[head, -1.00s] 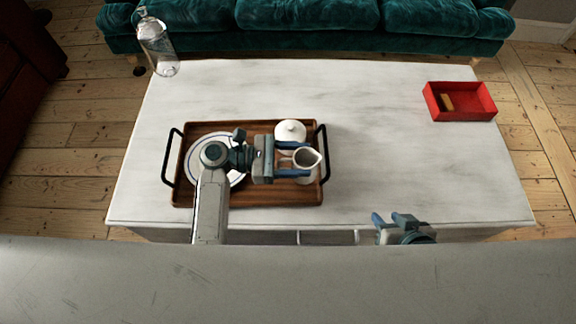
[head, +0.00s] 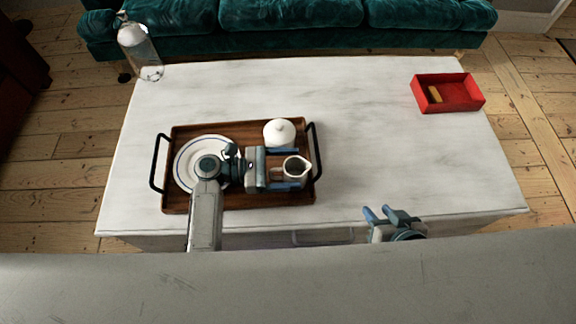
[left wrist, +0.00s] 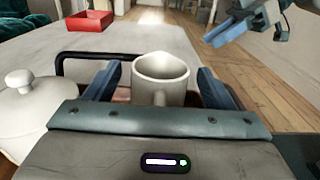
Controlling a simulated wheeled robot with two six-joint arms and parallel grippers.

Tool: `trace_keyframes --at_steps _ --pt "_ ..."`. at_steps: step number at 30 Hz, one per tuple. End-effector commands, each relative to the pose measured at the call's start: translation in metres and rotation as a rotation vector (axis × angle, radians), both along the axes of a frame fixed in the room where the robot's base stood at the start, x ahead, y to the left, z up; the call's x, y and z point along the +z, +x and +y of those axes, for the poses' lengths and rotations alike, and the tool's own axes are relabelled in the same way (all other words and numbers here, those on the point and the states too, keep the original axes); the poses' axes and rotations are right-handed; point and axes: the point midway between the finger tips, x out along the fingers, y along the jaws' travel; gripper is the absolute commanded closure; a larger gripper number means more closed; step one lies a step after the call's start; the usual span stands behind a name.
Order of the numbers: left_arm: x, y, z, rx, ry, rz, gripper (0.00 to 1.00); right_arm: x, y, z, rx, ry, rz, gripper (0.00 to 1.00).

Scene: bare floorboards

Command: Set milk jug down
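The white milk jug (head: 297,170) stands upright at the right end of the wooden tray (head: 240,202). My left gripper (head: 287,168) is open, with one blue finger on each side of the jug. In the left wrist view the jug (left wrist: 160,72) sits between the fingers, with a gap on both sides, and its handle points toward the gripper. The jug's base is hidden there. My right gripper (head: 381,214) is open and empty near the table's front edge.
A lidded white pot (head: 279,133) stands close behind the jug, and a blue-rimmed plate (head: 186,165) lies left on the tray. Black handles (head: 313,145) rise at the tray ends. A red box (head: 420,92) and glass bottle (head: 143,58) stand farther back. The table's middle is clear.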

Motion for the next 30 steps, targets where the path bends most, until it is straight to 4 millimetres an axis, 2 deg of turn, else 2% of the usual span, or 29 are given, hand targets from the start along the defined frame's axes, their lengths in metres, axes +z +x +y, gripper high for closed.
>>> trace_keyframes --at_steps 7,21,30 --pt "0.003 0.0 0.001 0.0 0.001 0.0 0.23 0.0 0.0 0.0 0.0 0.001 -0.002 0.64" --pt "0.002 0.0 0.068 0.0 0.002 0.0 0.23 0.001 -0.004 -0.002 0.011 -0.021 0.049 0.64" --pt "0.002 0.0 0.075 0.0 0.0 0.0 0.23 0.004 0.001 -0.002 0.012 -0.025 0.04 0.64"
